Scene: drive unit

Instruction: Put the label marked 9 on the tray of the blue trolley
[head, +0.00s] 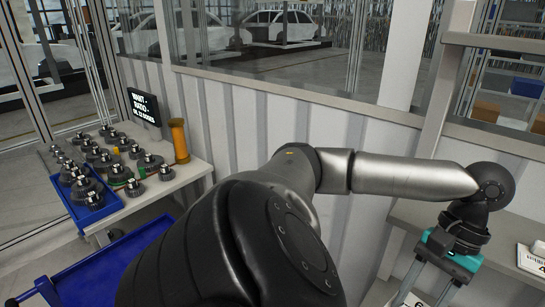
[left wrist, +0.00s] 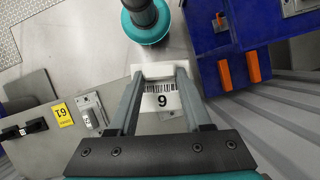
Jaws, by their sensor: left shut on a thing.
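My left gripper (head: 425,295) is at the lower right of the head view, pointing down. In the left wrist view its fingers (left wrist: 158,82) are shut on the white label marked 9 (left wrist: 162,101), which has a barcode above the digit. In the head view only part of the label (head: 411,299) shows at the bottom edge, its digit reading upside down. The blue trolley (head: 85,270) stands at the lower left of the head view, far from the gripper. My arm covers its right part. My right gripper is not in view.
A bench (head: 165,183) at the left holds a blue tray (head: 95,213) of dark metal parts, a small screen (head: 145,105) and an orange cylinder (head: 179,141). Another label (head: 532,258) lies on the right-hand table. The left wrist view shows a yellow label (left wrist: 62,115) and blue bins (left wrist: 212,75).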

